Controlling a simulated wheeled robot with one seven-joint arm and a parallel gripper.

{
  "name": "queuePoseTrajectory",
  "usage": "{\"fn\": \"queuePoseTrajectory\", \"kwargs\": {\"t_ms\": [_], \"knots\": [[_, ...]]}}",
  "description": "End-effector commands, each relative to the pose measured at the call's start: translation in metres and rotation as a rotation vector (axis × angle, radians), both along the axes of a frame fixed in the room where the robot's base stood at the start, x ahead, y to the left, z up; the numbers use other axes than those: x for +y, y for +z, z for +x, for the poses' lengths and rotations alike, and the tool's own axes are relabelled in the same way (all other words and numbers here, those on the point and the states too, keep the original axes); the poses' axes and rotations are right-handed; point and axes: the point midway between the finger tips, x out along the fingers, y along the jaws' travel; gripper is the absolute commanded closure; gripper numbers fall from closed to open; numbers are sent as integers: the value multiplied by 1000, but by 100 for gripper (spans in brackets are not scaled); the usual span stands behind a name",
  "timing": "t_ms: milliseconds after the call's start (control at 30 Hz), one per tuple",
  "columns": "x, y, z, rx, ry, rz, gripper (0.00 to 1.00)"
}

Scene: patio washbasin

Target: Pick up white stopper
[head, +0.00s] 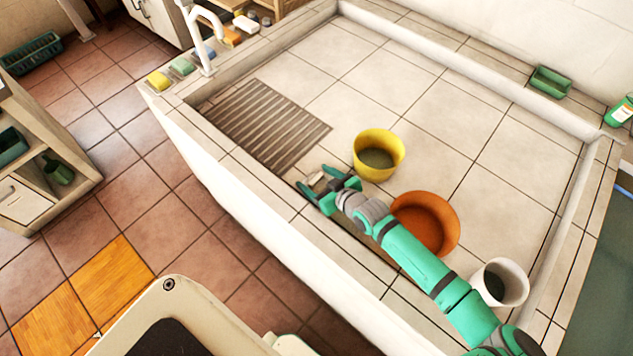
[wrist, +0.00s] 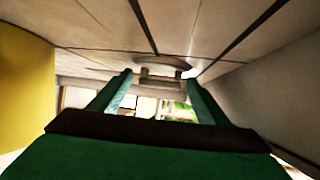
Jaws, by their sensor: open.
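The white stopper (head: 317,177) is a small pale piece on the basin floor, by the near wall and close to the lower end of the slatted drain mat. In the wrist view the stopper (wrist: 163,73) shows as a rounded light shape at the level of my fingertips, centred between them. My gripper (head: 313,184) is low in the basin with its green fingers open, one on each side of the stopper. In the wrist view both fingers (wrist: 160,84) stand apart. I cannot tell whether either touches the stopper.
A yellow bucket (head: 379,142) stands close beside my gripper, with an orange bowl (head: 449,207) and a white cup (head: 510,273) along my arm. The near basin wall (head: 255,184) is close. The brown slatted mat (head: 262,110) lies left; the tiled floor beyond the buckets is clear.

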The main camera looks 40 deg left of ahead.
Motion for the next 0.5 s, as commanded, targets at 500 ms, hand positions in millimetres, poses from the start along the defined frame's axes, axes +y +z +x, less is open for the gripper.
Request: {"fn": "queuePoseTrajectory", "kwargs": {"t_ms": [500], "knots": [[0, 1, 0, 0, 1, 0, 74]]}}
